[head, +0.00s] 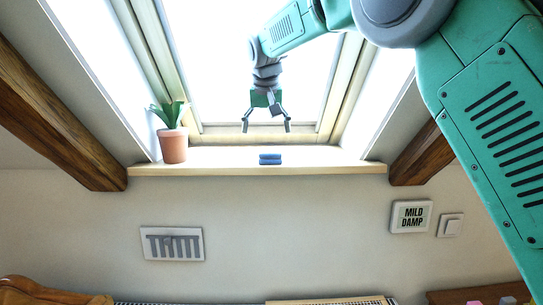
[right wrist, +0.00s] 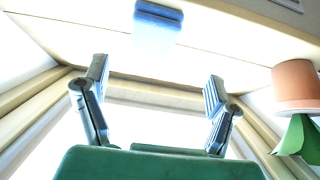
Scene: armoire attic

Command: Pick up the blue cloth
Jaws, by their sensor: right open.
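The blue cloth (head: 270,159) lies folded on the window sill, near the sill's middle. It also shows at the top of the right wrist view (right wrist: 158,18), beyond the fingertips and roughly centred between them. My right gripper (head: 266,128) hangs above the sill in front of the bright window, with its fingers spread and nothing between them. In the right wrist view its two fingers (right wrist: 157,85) stand wide apart. The gripper is apart from the cloth. My left gripper does not show in either view.
A potted plant (head: 173,145) in a terracotta pot stands on the sill's left end. The pale sill (head: 330,165) is otherwise bare. Window frames rise behind it, and sloping wooden beams (head: 50,115) flank it.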

